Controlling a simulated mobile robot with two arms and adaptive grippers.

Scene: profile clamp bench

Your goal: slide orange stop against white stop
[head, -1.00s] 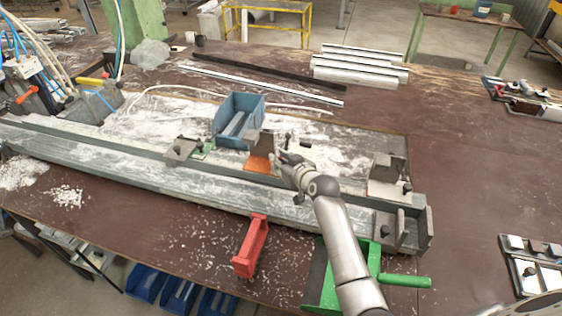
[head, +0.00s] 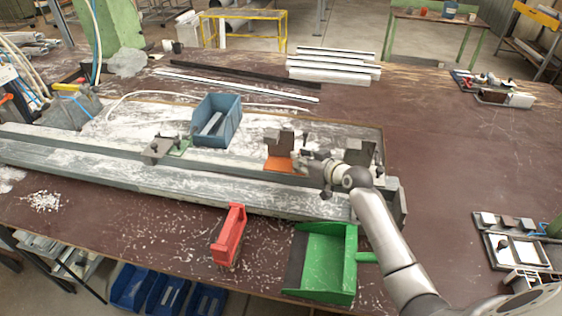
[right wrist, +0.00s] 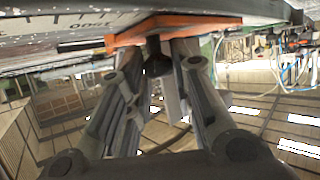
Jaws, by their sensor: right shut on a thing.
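The orange stop (head: 279,163), a dark upright block on an orange base, sits on the long grey rail (head: 130,168). The white stop (head: 361,154) stands farther right on the rail; its upper block shows, and its base is mostly hidden by my right gripper. A gap shows between the two stops. My right gripper (head: 308,166) is at the right side of the orange stop. In the right wrist view the fingers (right wrist: 160,58) are shut on a dark knob beneath the orange stop's base (right wrist: 185,24). My left gripper is not in view.
A green-based stop (head: 179,148) sits on the rail to the left. A blue bin (head: 217,120) stands behind the rail. The brown bench (head: 440,150) at right is largely clear.

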